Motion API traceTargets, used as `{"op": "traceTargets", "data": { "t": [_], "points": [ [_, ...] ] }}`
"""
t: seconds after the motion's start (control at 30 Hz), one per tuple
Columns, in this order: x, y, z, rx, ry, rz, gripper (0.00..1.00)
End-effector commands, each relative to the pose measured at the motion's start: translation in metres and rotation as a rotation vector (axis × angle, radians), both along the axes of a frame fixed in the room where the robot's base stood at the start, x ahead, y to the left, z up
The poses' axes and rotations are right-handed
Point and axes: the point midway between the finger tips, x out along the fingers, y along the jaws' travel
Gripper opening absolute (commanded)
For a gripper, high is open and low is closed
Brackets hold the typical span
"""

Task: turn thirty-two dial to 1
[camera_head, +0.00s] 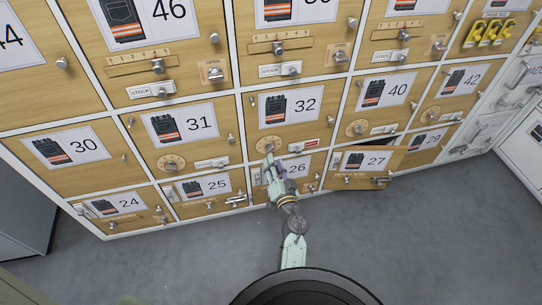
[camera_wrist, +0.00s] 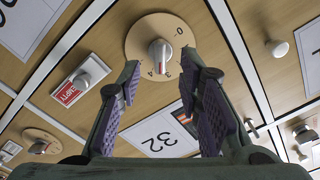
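The door marked 32 (camera_head: 290,105) is a wooden locker front with a picture card. Its round dial (camera_head: 269,145) sits at its lower left, and the dial also fills the upper middle of the wrist view (camera_wrist: 140,38). The dial has a pale knob (camera_wrist: 158,52) with a red mark and small printed digits. I cannot tell surely which digit the knob points at. My gripper (camera_head: 269,160) is just below the dial in the head view. In the wrist view its two purple-padded fingers (camera_wrist: 160,75) are spread apart, with the knob seen between and beyond them, and nothing is held.
A slider with a red EMPTY label (camera_wrist: 75,88) is beside the dial on the same door. Door 27 (camera_head: 350,182) stands ajar at the lower right. Doors 26 (camera_head: 315,166) and 25 (camera_head: 225,205) have protruding latches. Grey floor (camera_head: 400,250) in front is clear.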

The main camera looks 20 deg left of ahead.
Motion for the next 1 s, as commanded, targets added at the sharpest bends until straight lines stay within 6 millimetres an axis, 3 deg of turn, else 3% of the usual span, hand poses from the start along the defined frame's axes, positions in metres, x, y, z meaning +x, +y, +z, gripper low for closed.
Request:
{"op": "traceTargets", "data": {
  "t": [0.1, 0.3, 0.7, 1.0],
  "points": [
    [0.019, 0.014, -0.003, 0.0, -0.003, 0.003, 0.33],
    [0.04, 0.027, -0.002, 0.001, -0.001, 0.0, 0.33],
    [0.045, 0.03, 0.0, 0.0, 0.0, 0.0, 0.32],
    [0.045, 0.03, 0.0, 0.0, 0.0, 0.0, 0.12]
  ]
}}
